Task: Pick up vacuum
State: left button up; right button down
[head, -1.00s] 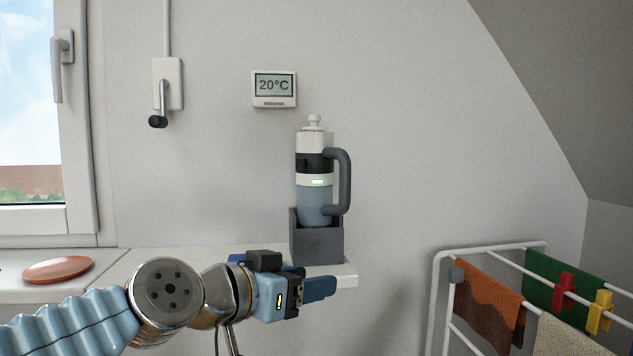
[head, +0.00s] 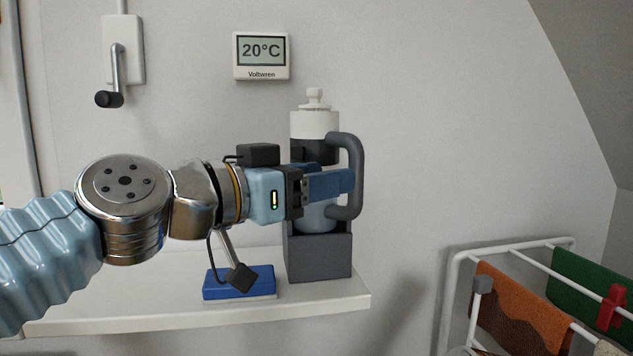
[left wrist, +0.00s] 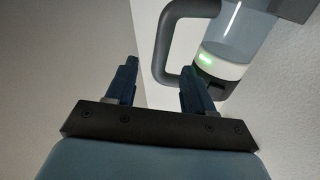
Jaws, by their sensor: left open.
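The vacuum (head: 315,125) stands upright in a dark grey holder (head: 319,258) on the white shelf. It has a white top with a knob, a dark band, a blue-grey lower body and a grey loop handle (head: 357,175) on its right side. My left gripper (head: 350,184) is raised in front of the vacuum and hides part of its body. My right gripper is not in view.
A drying rack (head: 455,290) with cloths stands at the right. A thermostat display (head: 262,56) and a crank (head: 116,70) are on the wall.

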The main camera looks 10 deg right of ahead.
pick_arm(q)
jog(key=p+x, duration=0.1)
jog(key=x, duration=0.7)
jog(key=shift+w+d, duration=0.2)
jog(key=shift+d, duration=0.05)
jog(key=shift+f, duration=0.1)
jog(key=shift+c, duration=0.5)
grip_shut()
